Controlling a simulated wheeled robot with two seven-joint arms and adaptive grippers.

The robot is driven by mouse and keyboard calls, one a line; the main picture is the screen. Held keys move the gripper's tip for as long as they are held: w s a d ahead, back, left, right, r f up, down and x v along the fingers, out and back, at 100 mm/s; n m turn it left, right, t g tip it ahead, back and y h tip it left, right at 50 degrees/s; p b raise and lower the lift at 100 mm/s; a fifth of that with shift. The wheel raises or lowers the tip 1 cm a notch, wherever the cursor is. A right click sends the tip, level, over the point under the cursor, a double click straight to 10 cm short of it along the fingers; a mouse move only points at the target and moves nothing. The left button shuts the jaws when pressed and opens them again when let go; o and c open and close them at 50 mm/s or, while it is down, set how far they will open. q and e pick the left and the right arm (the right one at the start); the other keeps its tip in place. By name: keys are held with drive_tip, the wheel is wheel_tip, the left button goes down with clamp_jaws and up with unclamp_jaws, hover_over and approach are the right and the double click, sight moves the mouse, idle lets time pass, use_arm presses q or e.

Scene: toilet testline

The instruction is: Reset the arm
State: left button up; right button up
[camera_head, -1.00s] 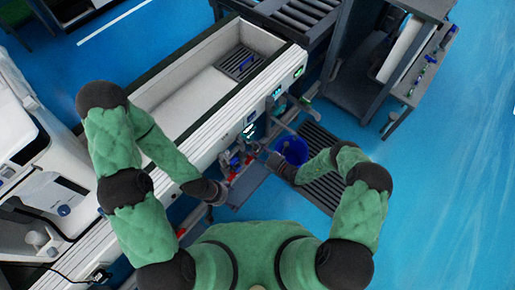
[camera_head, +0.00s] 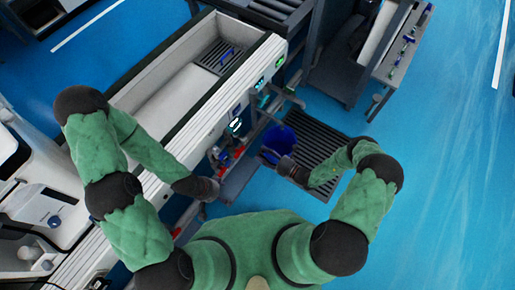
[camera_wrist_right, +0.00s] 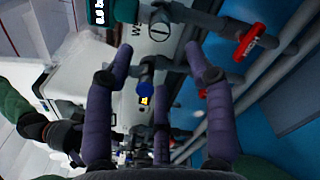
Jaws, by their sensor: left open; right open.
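My left arm comes in from the left in the head view. Its gripper (camera_head: 213,189) is over the front edge of the white basin bench, close to the pipes and red valve handles. My right gripper (camera_head: 270,156) is at the lower edge of the blue bucket in the picture; whether it touches it cannot be told. Grey pipes and a blue-tipped fitting lie beyond the fingers. The left fingertips are too small to make out.
The white basin bench (camera_head: 160,92) runs diagonally along the left. The blue bucket (camera_head: 281,137) stands at a dark floor grate (camera_head: 325,140). A red valve handle (camera_wrist_right: 250,40) is near the right fingers. A grey cart (camera_head: 345,65) stands at the upper right. Blue floor is clear at the right.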

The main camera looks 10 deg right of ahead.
drive_tip(key=shift+s+d, duration=0.35)
drive_tip(key=shift+s, duration=0.05)
drive_tip(key=shift+a, duration=0.1)
